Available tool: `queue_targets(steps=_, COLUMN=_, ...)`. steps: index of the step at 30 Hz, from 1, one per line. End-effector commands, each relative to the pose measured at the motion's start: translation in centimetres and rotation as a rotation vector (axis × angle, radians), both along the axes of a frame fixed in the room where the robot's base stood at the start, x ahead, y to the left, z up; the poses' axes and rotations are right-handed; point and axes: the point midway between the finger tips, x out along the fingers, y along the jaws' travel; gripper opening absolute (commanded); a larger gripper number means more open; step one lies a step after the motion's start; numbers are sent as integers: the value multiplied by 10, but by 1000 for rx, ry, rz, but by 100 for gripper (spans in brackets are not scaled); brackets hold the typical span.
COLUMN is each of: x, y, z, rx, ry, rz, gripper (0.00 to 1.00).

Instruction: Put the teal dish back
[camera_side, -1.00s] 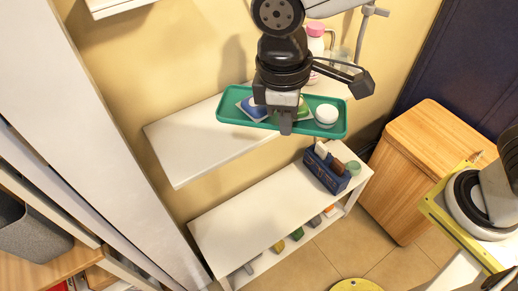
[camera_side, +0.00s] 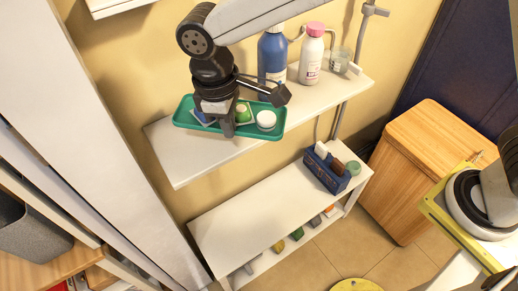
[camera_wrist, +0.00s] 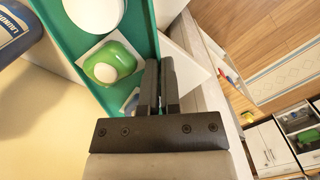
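The teal dish (camera_side: 256,133) is a long shallow tray, held in front of or above the left part of the upper white shelf (camera_side: 182,158). I cannot tell whether it touches the shelf. My gripper (camera_side: 228,128) is shut on its near long wall, one finger on each side; the wrist view shows the fingers (camera_wrist: 161,80) on the wall of the dish (camera_wrist: 143,35). In the dish are a white round jar (camera_side: 266,119), a green item with a white top (camera_side: 242,112) and a blue and white item, partly hidden by my gripper.
On the upper shelf's right stand a blue bottle (camera_side: 272,55), a white bottle with a pink cap (camera_side: 312,54) and a glass (camera_side: 340,62). A lower shelf (camera_side: 250,205) holds a blue caddy (camera_side: 326,172). A wooden cabinet (camera_side: 425,150) stands to the right.

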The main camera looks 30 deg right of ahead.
Motion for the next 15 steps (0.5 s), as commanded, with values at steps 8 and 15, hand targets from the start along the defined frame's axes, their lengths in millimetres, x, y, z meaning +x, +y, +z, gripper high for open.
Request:
queue_targets(steps=8, x=21, y=13, z=-30, rx=1, ry=-1, rz=-1, gripper=0)
queue_targets(steps=15, x=28, y=17, z=-39, rx=1, ry=-1, rz=-1, gripper=0)
